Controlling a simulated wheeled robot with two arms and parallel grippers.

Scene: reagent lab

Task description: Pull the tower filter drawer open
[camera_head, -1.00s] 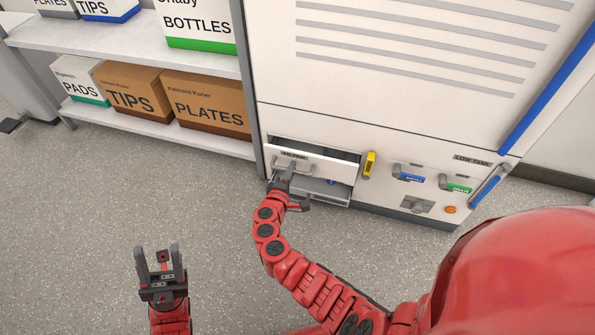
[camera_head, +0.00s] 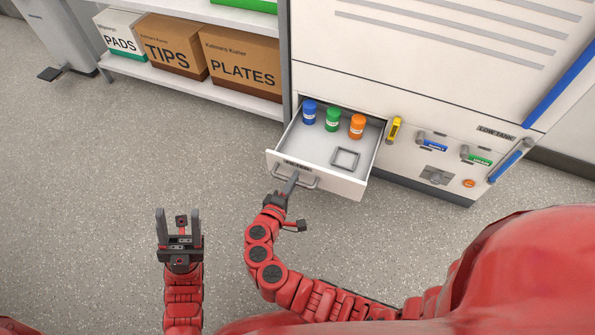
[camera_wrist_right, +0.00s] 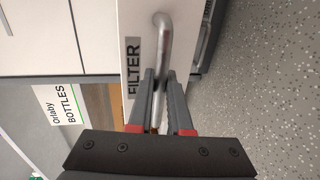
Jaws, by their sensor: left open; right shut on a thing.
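The tower filter drawer (camera_head: 340,185) stands pulled out of the white tower's lower front. Inside it are a blue jar (camera_head: 309,113), a green jar (camera_head: 333,119), an orange jar (camera_head: 357,126) and a grey square frame (camera_head: 345,158). My right gripper (camera_head: 291,183) is shut on the drawer's metal handle (camera_head: 310,183). In the right wrist view the gripper's fingers (camera_wrist_right: 160,100) straddle the handle bar (camera_wrist_right: 161,50), beside the "FILTER" label (camera_wrist_right: 133,67). My left gripper (camera_head: 180,212) is open and empty over the floor, left of the drawer.
Right of the drawer the tower (camera_head: 405,170) carries a yellow handle (camera_head: 394,129), blue and green levers, and an orange knob (camera_head: 469,183). A shelf (camera_head: 185,85) with boxes of pads, tips and plates stands left. The floor before the drawer is clear.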

